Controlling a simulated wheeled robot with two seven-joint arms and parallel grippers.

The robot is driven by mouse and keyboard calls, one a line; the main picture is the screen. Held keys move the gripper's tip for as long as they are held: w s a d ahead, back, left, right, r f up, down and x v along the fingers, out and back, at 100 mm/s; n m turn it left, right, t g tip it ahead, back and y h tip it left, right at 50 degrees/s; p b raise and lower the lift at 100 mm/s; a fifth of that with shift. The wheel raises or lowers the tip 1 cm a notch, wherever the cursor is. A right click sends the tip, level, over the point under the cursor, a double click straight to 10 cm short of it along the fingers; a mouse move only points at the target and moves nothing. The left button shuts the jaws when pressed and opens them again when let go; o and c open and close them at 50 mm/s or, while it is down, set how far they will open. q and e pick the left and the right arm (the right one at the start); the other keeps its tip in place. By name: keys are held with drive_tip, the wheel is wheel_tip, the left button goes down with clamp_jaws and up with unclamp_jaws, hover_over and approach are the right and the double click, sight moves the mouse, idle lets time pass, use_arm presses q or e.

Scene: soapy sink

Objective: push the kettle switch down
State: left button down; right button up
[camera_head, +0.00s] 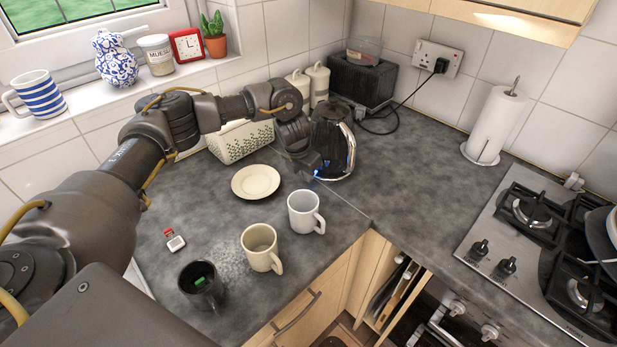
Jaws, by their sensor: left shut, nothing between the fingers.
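The black kettle (333,132) with a bright metal handle stands upright on the worktop near the corner. My left arm reaches in from the left, and my left gripper (309,170) is shut with nothing in it. It points down at the kettle's lower left side, close to the base. A small blue light (317,175) glows by the fingertips. The switch itself is too small or too hidden to make out, and I cannot tell if the fingers touch it. My right gripper is not in view.
A cream saucer (256,181), a white mug (305,212), a beige mug (261,247) and a black mug (201,285) stand in front. A paper towel roll (496,122) and hob (530,240) are right; worktop between is clear.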

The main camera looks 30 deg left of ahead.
use_arm(q)
drive_tip(key=s, duration=0.1)
drive_tip(key=r+p, duration=0.1)
drive_tip(key=s+p, duration=0.1)
drive_tip(key=shift+s+a+r, duration=0.15)
drive_tip(key=shift+s+a, duration=0.15)
drive_tip(key=shift+s, duration=0.25)
drive_tip(key=shift+w, duration=0.1)
drive_tip(key=b+v, duration=0.1)
drive_tip(key=v, duration=0.9)
drive_tip(key=shift+r, duration=0.3)
